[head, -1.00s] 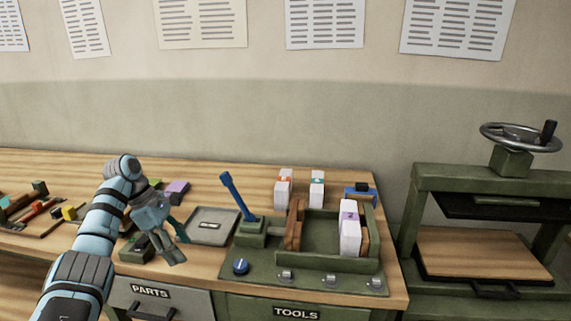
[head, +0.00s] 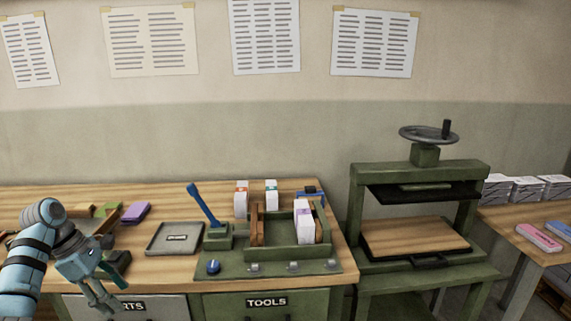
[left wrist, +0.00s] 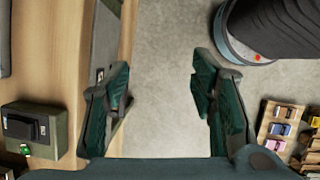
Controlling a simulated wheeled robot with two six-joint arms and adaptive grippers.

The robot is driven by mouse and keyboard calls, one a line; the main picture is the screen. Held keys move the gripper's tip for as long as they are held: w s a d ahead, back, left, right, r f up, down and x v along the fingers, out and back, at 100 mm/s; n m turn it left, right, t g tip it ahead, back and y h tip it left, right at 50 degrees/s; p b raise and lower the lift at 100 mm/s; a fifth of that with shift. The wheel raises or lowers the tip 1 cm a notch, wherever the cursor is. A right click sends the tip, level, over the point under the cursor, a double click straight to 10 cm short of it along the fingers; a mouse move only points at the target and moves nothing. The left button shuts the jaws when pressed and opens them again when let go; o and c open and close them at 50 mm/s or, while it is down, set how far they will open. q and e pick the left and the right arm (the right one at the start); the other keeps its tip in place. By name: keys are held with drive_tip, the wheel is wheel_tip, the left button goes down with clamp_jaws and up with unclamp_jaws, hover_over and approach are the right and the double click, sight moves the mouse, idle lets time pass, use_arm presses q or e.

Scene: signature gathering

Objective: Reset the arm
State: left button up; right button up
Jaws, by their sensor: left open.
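My left gripper (head: 104,304) is at the lower left of the head view, in front of the workbench's front edge and beside the PARTS drawer. It points downward, and its fingers are apart with nothing between them. In the left wrist view the two open fingers (left wrist: 165,100) hang over bare grey floor, with the bench edge to their left. My right arm and gripper do not show.
The wooden bench (head: 165,270) holds a grey tray (head: 174,238), a blue lever (head: 203,204) and a green fixture (head: 275,262) with a white block (head: 305,226). A green press (head: 420,170) stands to the right.

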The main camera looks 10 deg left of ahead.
use_arm(q)
drive_tip(key=w+d+f+n+t+h, duration=0.35)
drive_tip(key=d+f+n, duration=0.2)
drive_tip(key=d, duration=0.25)
drive_tip(key=w+d+f+n+t+h, duration=0.3)
drive_tip(key=w+d+f+n, duration=0.1)
drive_tip(key=d+f, duration=0.35)
wheel_tip(320, 180, down, 11)
drive_tip(key=s+d+n+t+y, duration=0.1)
drive_tip(key=n+t+y, duration=0.4)
drive_tip(key=n, duration=0.9)
drive_tip(key=s+f+n+g+y, duration=0.5)
drive_tip(key=s+f+n+y, duration=0.2)
drive_tip(key=s+f+n, duration=1.1)
drive_tip(key=s+d+f+n+g, duration=0.2)
drive_tip(key=s+f, duration=0.1)
drive_tip(key=s, duration=0.6)
drive_tip(key=s+d+f+n+g, duration=0.2)
drive_tip(key=s+f+g, duration=0.1)
drive_tip(key=s, duration=0.6)
drive_tip(key=s+d+f+n+g, duration=0.2)
drive_tip(key=s+f, duration=0.2)
drive_tip(key=s, duration=0.4)
drive_tip(key=shift+s+d+f+h, duration=0.25)
drive_tip(key=shift+s+d+h, duration=0.1)
drive_tip(key=shift+s+d, duration=0.05)
